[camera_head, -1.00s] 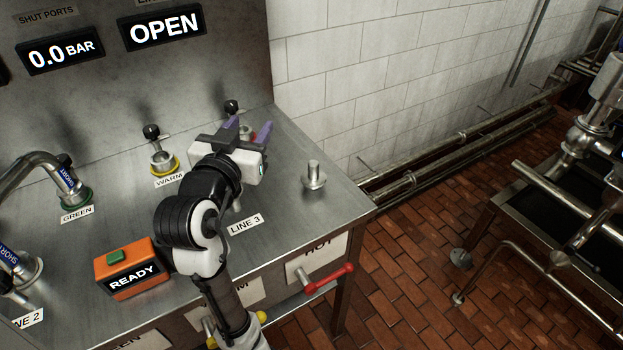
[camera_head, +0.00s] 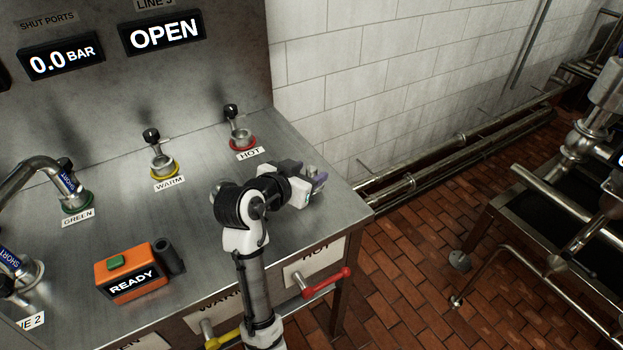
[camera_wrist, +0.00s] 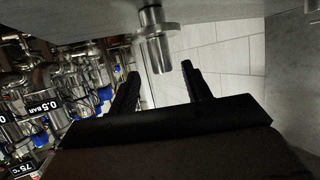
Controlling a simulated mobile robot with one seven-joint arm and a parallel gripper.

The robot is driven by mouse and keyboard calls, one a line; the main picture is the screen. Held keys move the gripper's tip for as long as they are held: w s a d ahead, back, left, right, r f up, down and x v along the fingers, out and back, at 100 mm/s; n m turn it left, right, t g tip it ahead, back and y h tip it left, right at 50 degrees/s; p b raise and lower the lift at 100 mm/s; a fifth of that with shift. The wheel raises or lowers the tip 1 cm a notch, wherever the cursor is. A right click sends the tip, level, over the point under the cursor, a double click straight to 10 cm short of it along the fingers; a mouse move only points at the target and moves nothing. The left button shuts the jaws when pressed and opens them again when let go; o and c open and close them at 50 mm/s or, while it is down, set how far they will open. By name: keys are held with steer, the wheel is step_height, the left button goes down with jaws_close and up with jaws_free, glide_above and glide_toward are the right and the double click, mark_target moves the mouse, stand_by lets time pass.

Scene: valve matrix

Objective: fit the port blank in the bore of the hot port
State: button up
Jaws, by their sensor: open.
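The port blank (camera_wrist: 158,52), a steel plug with a wide flange and a narrower stem, stands on the worktop. In the wrist view, which is upside down, its stem points toward the gap between my fingertips. My gripper (camera_head: 318,180) is open and empty near the right edge of the worktop; its fingers also show in the wrist view (camera_wrist: 160,71). The hot port (camera_head: 242,141), a steel collar with a red ring and a HOT label, is behind and left of my gripper. Its bore looks open.
The warm port (camera_head: 163,164) with its yellow ring is left of the hot port. Black-knobbed levers stand behind both. An orange READY box (camera_head: 130,275) and a dark cylinder (camera_head: 168,256) sit front left. A red valve handle (camera_head: 326,283) projects from the front.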

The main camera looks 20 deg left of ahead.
mark_target(309, 171)
steer(key=p+x, duration=0.1)
steer(key=x, duration=0.3)
steer(key=shift+w+a+f+p, duration=0.15)
steer(key=shift+w+f+p, duration=0.1)
steer(key=shift+w+p, duration=0.15)
jaws_close()
